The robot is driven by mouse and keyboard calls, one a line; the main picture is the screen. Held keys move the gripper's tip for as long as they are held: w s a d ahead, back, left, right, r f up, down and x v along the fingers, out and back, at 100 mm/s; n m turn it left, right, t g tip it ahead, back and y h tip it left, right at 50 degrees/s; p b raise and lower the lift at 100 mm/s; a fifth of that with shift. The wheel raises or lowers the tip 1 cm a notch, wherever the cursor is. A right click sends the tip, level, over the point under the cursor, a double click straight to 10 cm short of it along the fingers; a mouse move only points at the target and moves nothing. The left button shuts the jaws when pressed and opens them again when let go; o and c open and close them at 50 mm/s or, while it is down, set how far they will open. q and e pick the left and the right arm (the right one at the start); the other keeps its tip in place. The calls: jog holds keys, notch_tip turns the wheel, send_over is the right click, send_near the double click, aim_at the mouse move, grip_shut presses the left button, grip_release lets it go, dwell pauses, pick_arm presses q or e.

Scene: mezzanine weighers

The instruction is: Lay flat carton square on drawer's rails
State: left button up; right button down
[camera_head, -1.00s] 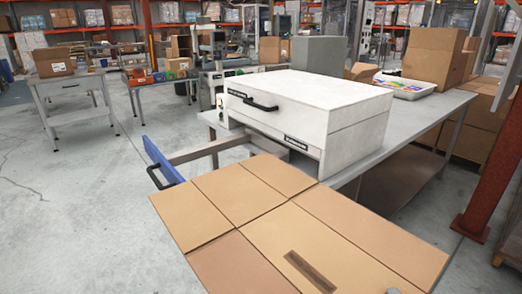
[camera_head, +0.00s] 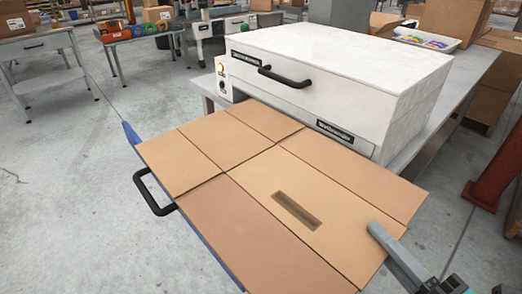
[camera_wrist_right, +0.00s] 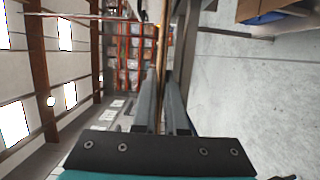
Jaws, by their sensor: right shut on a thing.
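The flat brown carton (camera_head: 240,210), with creases and a dark slot, spans the pulled-out drawer below the white machine (camera_head: 340,75). The drawer's blue front (camera_head: 131,133) and black handle (camera_head: 148,195) show along the carton's left edge, which runs about parallel to the front. The carton hides the rails, and I cannot tell whether it rests on them or hovers just above. My right gripper (camera_head: 375,232) is shut on the carton's right near edge. In the right wrist view its fingers (camera_wrist_right: 161,80) pinch the thin edge. My left gripper is out of view.
The machine stands on a grey table (camera_head: 455,85), with a white tray (camera_head: 425,38) and cardboard boxes (camera_head: 453,18) behind it. A rust-red post (camera_head: 495,165) stands at the right. Side tables stand at the back left. The floor at the left is clear.

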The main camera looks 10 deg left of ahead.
jog(key=b+x, duration=0.2)
jog(key=x, duration=1.6)
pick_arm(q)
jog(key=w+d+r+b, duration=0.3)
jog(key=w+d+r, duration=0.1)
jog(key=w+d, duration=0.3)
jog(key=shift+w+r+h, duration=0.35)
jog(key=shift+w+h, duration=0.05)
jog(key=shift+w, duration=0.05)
pick_arm(e)
notch_tip(320, 180, down, 7)
pick_arm(q)
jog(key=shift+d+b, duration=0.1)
jog(key=shift+b, duration=0.2)
pick_arm(e)
jog(key=shift+s+d, duration=0.1)
